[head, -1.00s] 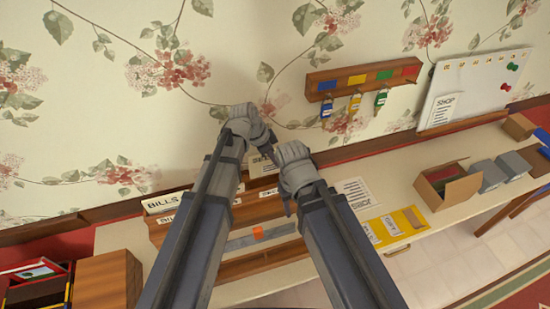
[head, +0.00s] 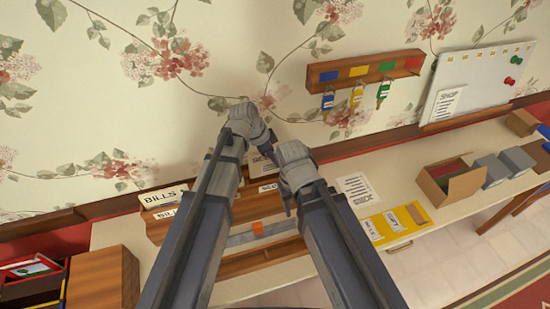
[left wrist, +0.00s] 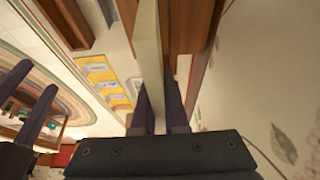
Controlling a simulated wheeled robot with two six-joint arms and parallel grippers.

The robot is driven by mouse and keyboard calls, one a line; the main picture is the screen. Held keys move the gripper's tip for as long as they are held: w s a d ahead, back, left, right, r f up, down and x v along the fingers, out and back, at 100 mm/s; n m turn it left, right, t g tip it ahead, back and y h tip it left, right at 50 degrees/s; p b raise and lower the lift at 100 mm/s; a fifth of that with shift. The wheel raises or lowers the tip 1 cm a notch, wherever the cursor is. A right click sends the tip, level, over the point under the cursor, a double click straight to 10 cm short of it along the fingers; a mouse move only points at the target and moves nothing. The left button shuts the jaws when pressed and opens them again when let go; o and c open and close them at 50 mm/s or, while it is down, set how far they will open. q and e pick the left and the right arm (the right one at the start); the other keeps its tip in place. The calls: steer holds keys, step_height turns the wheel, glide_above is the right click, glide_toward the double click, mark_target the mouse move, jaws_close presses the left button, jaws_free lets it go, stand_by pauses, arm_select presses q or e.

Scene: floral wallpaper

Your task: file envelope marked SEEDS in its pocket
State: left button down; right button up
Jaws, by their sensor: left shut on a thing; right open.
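My left gripper (head: 271,141) is shut on a pale, flat envelope (head: 264,160) whose partly visible marking starts with "SE". In the left wrist view, the pale edge of the envelope (left wrist: 148,45) runs up from between the dark fingers (left wrist: 158,108). The envelope is above the back of a wooden letter rack (head: 240,268); my arms hide much of both. A pocket label (head: 268,188), also starting "SE", shows just below it. I cannot tell whether the envelope's lower edge is inside a pocket. My right gripper (head: 289,203) is open, beside the rack's right part, its fingers pointing down.
A BILLS envelope (head: 163,197) stands in the rack's left part. A key rack (head: 365,70) hangs above. A wooden box (head: 103,280) stands left.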

mark_target(275, 172)
arm_select(q)
steer(key=shift+f+b, duration=2.4)
steer(key=shift+f, duration=0.15)
steer(key=c, duration=0.9)
jaws_free()
steer(key=shift+o, duration=0.2)
steer(key=shift+r, duration=0.1)
steer(key=p+v, duration=0.7)
steer(key=shift+s+a+r, duration=0.1)
steer(key=shift+a+r, duration=0.1)
steer(key=shift+r, duration=0.15)
steer(key=shift+f, duration=0.1)
steer(key=shift+s, duration=0.1)
